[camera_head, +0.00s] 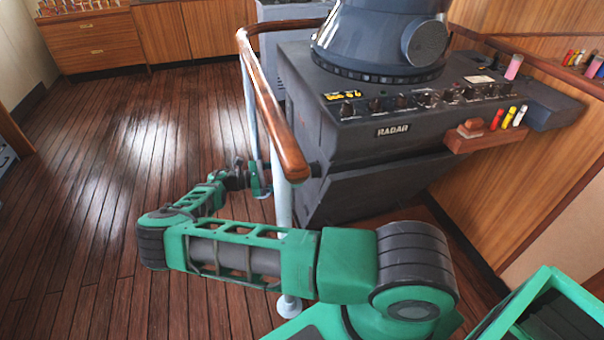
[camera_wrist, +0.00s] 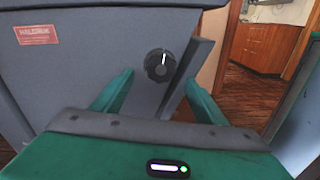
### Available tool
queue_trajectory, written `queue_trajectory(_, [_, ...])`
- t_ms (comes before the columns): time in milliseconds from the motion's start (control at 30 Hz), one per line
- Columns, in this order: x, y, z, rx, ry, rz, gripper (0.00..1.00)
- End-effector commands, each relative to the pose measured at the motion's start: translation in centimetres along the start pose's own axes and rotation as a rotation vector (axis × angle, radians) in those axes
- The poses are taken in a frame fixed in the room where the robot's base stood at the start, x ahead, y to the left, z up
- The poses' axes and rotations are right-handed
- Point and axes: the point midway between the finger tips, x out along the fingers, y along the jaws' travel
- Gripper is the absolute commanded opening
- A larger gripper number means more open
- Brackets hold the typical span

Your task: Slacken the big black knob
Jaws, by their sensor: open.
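The big black knob (camera_wrist: 160,65) sits on a grey cabinet face in the wrist view, with a white pointer line that points up and slightly right. The knob appears ahead of the fingertips, not touched. In the head view my gripper (camera_head: 261,181) is left of the console, partly hidden by the rail post.
The radar console (camera_head: 350,150) stands behind a wooden handrail (camera_head: 270,95) with a pale metal post (camera_head: 283,205) close to my gripper. A red label (camera_wrist: 36,34) is on the grey cabinet. Open wooden floor (camera_head: 120,180) lies to the left.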

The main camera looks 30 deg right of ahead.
Motion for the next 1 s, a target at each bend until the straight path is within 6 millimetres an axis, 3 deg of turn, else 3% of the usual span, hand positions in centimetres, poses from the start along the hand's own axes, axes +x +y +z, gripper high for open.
queue_trajectory(100, [-2.1, 0.0, -0.1, -0.001, 0.000, 0.002, 0.66])
queue_trajectory(333, [-4.3, 0.0, -0.1, -0.002, -0.001, 0.000, 0.66])
queue_trajectory(1000, [-4.3, 0.0, 0.0, 0.007, 0.020, -0.018, 0.66])
